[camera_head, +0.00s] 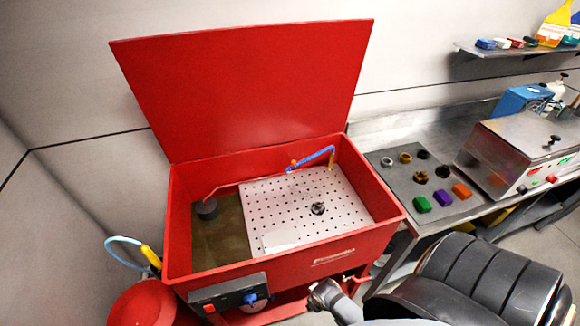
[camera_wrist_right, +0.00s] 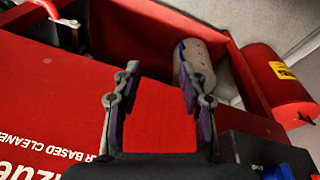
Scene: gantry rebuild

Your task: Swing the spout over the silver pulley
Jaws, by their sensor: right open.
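The spout (camera_head: 312,159) is a blue tube with a yellow-orange tip, held above the back right of the perforated tray in the open red parts washer. A small grey metallic part, seemingly the silver pulley (camera_head: 318,208), lies on the white perforated tray. The spout tip is behind it and slightly right, not over it. My right gripper (camera_head: 325,295) is outside the washer, low by its front panel. In the right wrist view the right gripper (camera_wrist_right: 158,66) is open and empty, with red panel between its fingers. My left gripper is not in view.
The washer's red lid (camera_head: 245,90) stands open at the back. A dark cylinder (camera_head: 207,209) is in the left side of the basin. A control box (camera_head: 230,297) juts from the front. A bench with coloured blocks (camera_head: 441,197) and rings is at right; a red drum (camera_head: 143,305) at left.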

